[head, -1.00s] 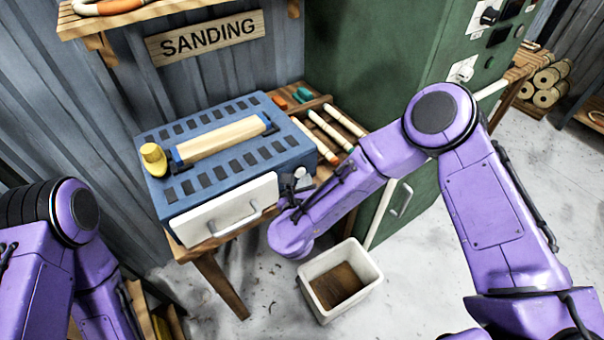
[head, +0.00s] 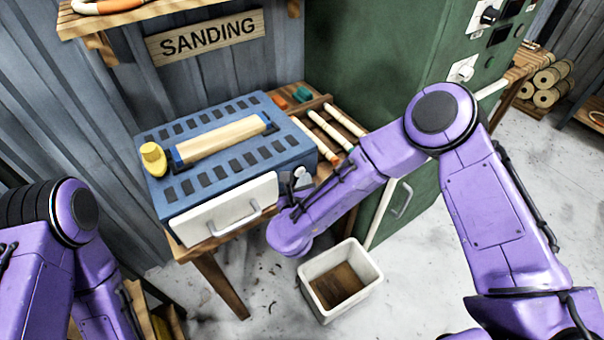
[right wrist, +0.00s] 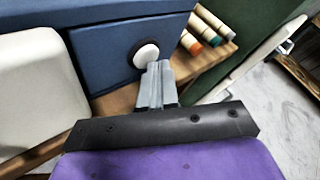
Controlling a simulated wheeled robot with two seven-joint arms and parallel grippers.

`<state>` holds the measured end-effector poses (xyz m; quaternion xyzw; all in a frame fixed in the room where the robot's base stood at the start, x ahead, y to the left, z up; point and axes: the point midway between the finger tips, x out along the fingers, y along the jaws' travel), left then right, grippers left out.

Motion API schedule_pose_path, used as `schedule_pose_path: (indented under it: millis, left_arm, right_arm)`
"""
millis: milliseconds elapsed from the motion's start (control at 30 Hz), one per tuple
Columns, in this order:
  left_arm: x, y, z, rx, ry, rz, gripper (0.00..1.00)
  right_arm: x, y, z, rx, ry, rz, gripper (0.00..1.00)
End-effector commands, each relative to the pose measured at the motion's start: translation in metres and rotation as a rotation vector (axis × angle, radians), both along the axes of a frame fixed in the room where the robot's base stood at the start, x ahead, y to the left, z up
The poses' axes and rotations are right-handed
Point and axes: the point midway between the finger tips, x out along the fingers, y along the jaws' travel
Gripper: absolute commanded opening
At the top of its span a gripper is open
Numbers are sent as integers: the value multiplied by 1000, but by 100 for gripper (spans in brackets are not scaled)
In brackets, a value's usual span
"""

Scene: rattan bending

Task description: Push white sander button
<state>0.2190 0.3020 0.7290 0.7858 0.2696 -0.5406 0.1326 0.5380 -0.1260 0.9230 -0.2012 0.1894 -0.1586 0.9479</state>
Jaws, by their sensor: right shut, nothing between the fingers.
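The blue sander (head: 240,165) stands on the wooden bench with a wooden bar on top. Its round white button with a dark ring (right wrist: 146,54) is on the blue front face, to the right of the white drawer. In the head view the button is mostly hidden by my right gripper (head: 298,182). In the right wrist view my right gripper (right wrist: 158,68) is shut and empty, its tips overlapping the button's lower right edge. I cannot tell whether they touch it. On the left only my arm shows; the left gripper is out of view.
A white drawer front with a handle (head: 225,212) is left of my right gripper. Several colour-tipped rods (head: 325,132) lie on the bench behind. A green cabinet (head: 375,60) stands at the right. A white bin (head: 367,285) is on the floor below my right wrist.

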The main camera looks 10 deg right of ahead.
Motion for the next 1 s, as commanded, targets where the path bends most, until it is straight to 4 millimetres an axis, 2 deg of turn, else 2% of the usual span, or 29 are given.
schedule_pose_path:
  millis: [433,867,1000]
  left_arm:
    - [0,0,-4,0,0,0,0]
    - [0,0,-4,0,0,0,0]
    - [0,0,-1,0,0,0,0]
  right_arm:
    - [5,2,0,0,-1,1,0]
    - [-3,-1,0,0,0,0,0]
    - [-17,-6,1,-1,1,2,0]
